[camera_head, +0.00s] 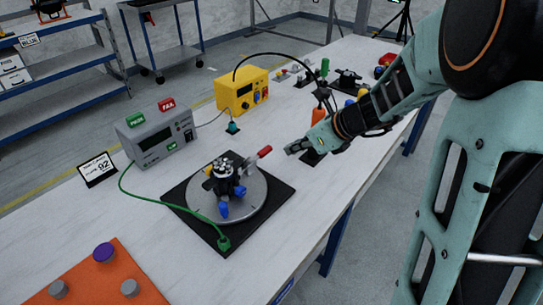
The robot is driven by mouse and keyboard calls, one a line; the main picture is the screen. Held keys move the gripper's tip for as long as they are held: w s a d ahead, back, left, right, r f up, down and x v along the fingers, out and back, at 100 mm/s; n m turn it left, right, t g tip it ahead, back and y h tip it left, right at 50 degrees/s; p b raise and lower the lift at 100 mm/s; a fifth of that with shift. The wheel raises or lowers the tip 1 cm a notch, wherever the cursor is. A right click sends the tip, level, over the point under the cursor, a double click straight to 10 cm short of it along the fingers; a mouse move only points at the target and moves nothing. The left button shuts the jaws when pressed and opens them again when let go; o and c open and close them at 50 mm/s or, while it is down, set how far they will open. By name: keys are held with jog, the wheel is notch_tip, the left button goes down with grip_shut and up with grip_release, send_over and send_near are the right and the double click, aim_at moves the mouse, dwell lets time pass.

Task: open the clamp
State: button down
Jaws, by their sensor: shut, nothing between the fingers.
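What looks like the clamp is a dark fixture (222,180) with a red-tipped lever (264,152) and blue knobs. It stands on a round grey plate (256,203) over a black square mat. The lever points up and to the right. My gripper (289,150) is shut and empty, just right of the red tip in the picture. It appears apart from the lever, though the depth between them is hard to judge. The clamp's jaw is too small to tell whether it is open.
A grey box (158,137) with green and red signs stands left of the plate, its green cable running to the mat. A yellow box (243,92) stands behind. An orange board (95,278) lies front left. Several tools crowd the far table. The front table is mostly clear.

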aim_at(260, 155)
jog(key=b+x, duration=0.2)
jog(key=x, duration=0.8)
jog(key=shift+w+b, duration=0.1)
jog(key=shift+b, duration=0.3)
jog(key=shift+r, duration=0.15)
jog(key=shift+t+h+b, duration=0.3)
